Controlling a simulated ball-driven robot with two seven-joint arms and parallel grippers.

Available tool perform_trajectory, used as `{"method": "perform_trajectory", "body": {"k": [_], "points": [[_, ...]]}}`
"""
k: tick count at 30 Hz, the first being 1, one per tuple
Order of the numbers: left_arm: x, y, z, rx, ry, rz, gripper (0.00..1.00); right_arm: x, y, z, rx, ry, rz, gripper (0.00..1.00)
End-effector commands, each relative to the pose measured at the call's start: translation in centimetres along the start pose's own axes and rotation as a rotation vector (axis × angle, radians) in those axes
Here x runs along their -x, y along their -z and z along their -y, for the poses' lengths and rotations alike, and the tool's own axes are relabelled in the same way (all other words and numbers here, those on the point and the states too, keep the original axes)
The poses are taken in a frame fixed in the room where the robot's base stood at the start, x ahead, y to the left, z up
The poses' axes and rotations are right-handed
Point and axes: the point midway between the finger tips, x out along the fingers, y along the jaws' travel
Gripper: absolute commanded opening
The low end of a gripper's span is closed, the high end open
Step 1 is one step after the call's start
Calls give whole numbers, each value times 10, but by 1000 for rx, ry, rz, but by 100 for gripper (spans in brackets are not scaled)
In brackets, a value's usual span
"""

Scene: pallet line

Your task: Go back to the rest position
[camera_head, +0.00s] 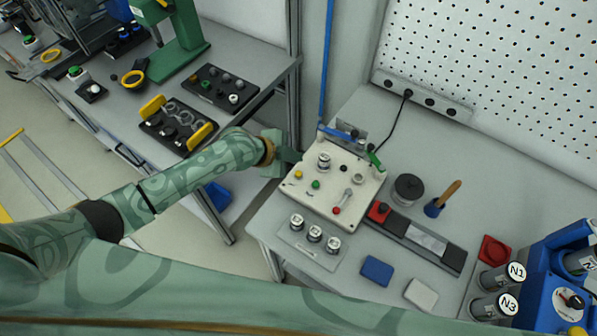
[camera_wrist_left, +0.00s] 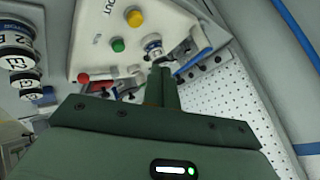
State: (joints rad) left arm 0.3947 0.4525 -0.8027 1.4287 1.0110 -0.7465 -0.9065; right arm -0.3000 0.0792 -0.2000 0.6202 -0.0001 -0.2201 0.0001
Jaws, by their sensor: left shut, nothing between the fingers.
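My left arm comes in from the left in the head view. Its gripper (camera_head: 290,156) is at the left edge of the cream control panel (camera_head: 330,205), near the panel's upper left corner. In the left wrist view the fingers (camera_wrist_left: 162,82) are shut together and hold nothing. They point toward a silver knob (camera_wrist_left: 153,44) on the panel; I cannot tell whether they touch it. The panel also carries a yellow button (camera_head: 298,174), a green button (camera_head: 316,184) and a red-tipped lever (camera_head: 340,203). My right gripper is not in view.
Several labelled cylinders (camera_head: 315,233) stand at the table's front left edge. A black-capped round weight (camera_head: 408,188), a wood-handled brush (camera_head: 442,200) and a blue machine (camera_head: 555,285) stand to the right. A second bench (camera_head: 250,60) is at upper left, with a gap before this table.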

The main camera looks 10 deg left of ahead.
Motion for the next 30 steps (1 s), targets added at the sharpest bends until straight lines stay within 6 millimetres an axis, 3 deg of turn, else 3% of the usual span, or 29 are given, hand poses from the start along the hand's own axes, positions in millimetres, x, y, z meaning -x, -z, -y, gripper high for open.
{"method": "perform_trajectory", "body": {"k": [11, 16, 18, 20, 24, 30], "points": [[0, 4, -4, 3, -3, -3, 0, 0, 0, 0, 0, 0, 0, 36], [19, 38, -49, 60, -4, 19, 0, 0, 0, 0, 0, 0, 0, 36], [44, 42, -65, 129, 38, 89, 0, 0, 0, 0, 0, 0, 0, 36], [73, 34, -72, 205, 94, 179, 0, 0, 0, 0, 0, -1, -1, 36], [140, -2, -83, 363, 226, 400, 0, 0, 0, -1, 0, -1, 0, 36], [214, -40, -96, 507, 357, 625, 0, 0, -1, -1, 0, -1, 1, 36]]}}
